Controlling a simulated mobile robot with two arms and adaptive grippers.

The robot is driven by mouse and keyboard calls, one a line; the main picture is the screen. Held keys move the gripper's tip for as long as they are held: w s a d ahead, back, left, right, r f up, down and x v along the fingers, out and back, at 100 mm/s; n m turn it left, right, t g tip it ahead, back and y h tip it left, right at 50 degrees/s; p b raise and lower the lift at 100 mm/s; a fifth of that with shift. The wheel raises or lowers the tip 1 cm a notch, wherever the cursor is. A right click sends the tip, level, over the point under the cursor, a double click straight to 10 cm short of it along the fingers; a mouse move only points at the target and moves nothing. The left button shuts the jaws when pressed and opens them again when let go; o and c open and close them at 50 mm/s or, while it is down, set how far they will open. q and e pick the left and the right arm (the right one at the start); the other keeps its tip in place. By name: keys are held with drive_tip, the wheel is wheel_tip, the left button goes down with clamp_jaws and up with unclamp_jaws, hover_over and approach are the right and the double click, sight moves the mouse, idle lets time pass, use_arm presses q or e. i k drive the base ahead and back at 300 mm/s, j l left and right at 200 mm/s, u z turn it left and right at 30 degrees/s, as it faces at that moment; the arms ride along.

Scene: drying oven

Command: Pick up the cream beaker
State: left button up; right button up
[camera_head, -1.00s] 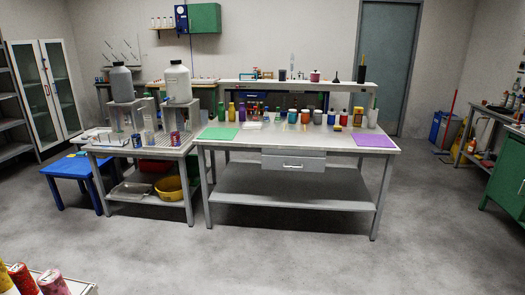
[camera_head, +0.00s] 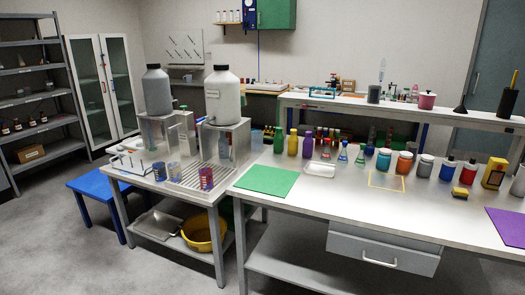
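A pale, whitish cup (camera_head: 518,182) stands on the workbench (camera_head: 330,205) at the right edge of the head view and is partly cut off. It may be the cream beaker, but I cannot be sure of its colour. It stands just right of a yellow container (camera_head: 494,173) and behind a purple mat (camera_head: 508,226). Neither of my grippers is in view.
A green mat (camera_head: 266,180) lies at the bench's left end, with several bottles and jars along the back. A side table (camera_head: 150,180) with two large jugs stands left, beside a blue stool (camera_head: 88,184). Floor at lower left is clear.

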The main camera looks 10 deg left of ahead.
sight(175, 174)
drive_tip(key=i+j+u, duration=0.3)
drive_tip(key=i, duration=0.35)
drive_tip(key=i+u, duration=0.3)
drive_tip(key=i, duration=0.3)
